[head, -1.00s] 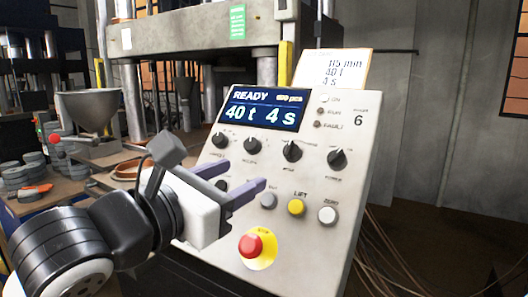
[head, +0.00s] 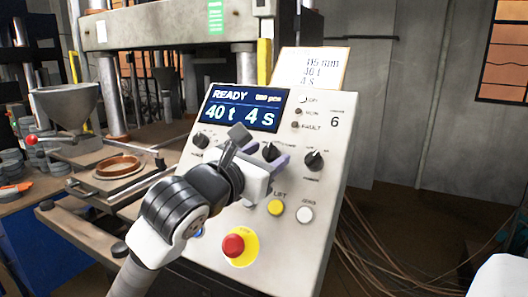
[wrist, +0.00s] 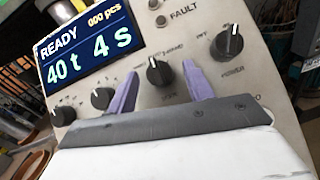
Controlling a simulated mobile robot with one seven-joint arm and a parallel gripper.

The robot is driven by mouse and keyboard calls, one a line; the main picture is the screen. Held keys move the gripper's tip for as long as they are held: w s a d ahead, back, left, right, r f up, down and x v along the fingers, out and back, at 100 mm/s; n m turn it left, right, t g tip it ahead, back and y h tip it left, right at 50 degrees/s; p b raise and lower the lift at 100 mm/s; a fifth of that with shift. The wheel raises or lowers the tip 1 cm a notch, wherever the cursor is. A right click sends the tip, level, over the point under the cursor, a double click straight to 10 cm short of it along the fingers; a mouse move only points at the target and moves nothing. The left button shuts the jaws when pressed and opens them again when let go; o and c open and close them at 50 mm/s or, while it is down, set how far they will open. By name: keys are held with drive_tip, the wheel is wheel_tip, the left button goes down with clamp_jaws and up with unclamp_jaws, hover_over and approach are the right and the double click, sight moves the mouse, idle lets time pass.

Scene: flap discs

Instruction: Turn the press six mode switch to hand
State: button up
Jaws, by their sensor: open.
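The press six control panel (head: 225,160) carries the number 6 at its upper right. Its mode switch (head: 270,152) is a black round knob, third in the row; it also shows in the wrist view (wrist: 159,72). There its white pointer line points up, tilted slightly left; the small print around it is too blurred to read surely. My gripper (wrist: 160,76) is open, with one purple finger on each side of the mode switch. I cannot tell whether either finger touches it. In the head view my gripper (head: 264,158) hides part of the panel.
The power knob (wrist: 227,42) lies right of the mode switch, close to the right finger. Below are the yellow lift button (head: 276,208), the white zero button (head: 305,214) and the red stop button (head: 234,246). The display (head: 241,107) reads READY, 40 t, 4 s.

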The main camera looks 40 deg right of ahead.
drive_tip(key=shift+c, duration=0.4)
drive_tip(key=c, duration=0.9)
drive_tip(key=shift+f+n+t+b, duration=0.1)
drive_tip(key=shift+n+t+b, duration=0.2)
drive_tip(key=shift+n+b, duration=0.2)
drive_tip(key=shift+s+d+n+t+y+b, duration=0.1)
drive_tip(key=shift+s+n+t+y+b, duration=0.1)
drive_tip(key=shift+n+t+y+b, duration=0.35)
drive_tip(key=n+t+y+b, duration=0.1)
drive_tip(key=n+t+b, duration=0.1)
drive_tip(key=n, duration=0.2)
drive_tip(key=shift+s, duration=0.15)
drive_tip(key=n+t+y+b, duration=0.1)
drive_tip(key=n+b, duration=0.1)
drive_tip(key=n, duration=0.1)
drive_tip(key=n+t+y+b, duration=0.2)
drive_tip(key=n, duration=0.1)
drive_tip(key=shift+s+d+r+b, duration=0.1)
drive_tip(key=shift+d+r+b, duration=0.1)
drive_tip(key=shift+b, duration=0.15)
drive_tip(key=shift+n+y, duration=0.25)
